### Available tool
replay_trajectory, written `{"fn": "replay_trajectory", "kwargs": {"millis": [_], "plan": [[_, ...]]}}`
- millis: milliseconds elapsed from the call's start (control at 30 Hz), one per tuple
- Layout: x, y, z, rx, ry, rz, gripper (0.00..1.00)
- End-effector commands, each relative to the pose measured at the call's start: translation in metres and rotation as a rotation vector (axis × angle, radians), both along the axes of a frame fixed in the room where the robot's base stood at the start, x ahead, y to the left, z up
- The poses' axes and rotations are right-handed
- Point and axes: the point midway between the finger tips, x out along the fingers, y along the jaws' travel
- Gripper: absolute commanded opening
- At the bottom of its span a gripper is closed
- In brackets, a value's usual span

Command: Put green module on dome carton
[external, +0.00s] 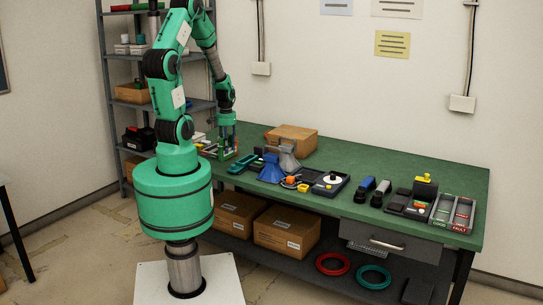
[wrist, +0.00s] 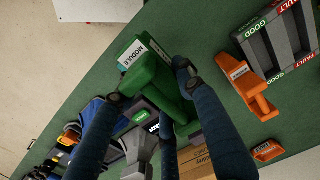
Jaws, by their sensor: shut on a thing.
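The green module (wrist: 152,82), with a white label reading MODULE, is between the fingers of my gripper (wrist: 150,84) in the wrist view. The gripper is shut on it. A brown carton (external: 293,135) stands at the back of the table, right of the gripper. A brown carton (wrist: 197,162) also shows at the bottom of the wrist view, partly hidden by my fingers. No dome marking is readable on it.
A GOOD/FAULT tray (wrist: 262,52) and orange pieces (wrist: 253,94) lie near the gripper. Another sorting tray (external: 453,212) is at the right end. The table (external: 345,158) has bare room behind the middle items.

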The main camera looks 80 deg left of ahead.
Motion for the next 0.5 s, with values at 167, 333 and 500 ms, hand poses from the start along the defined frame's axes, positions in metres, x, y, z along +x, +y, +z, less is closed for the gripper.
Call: {"fn": "replay_trajectory", "kwargs": {"millis": [167,333,500], "plan": [[0.026,0.015,0.020,0.001,-0.001,-0.002,0.01],[0.057,0.030,0.037,0.000,0.000,-0.002,0.01],[0.090,0.044,0.053,-0.001,0.000,-0.002,0.01]]}}
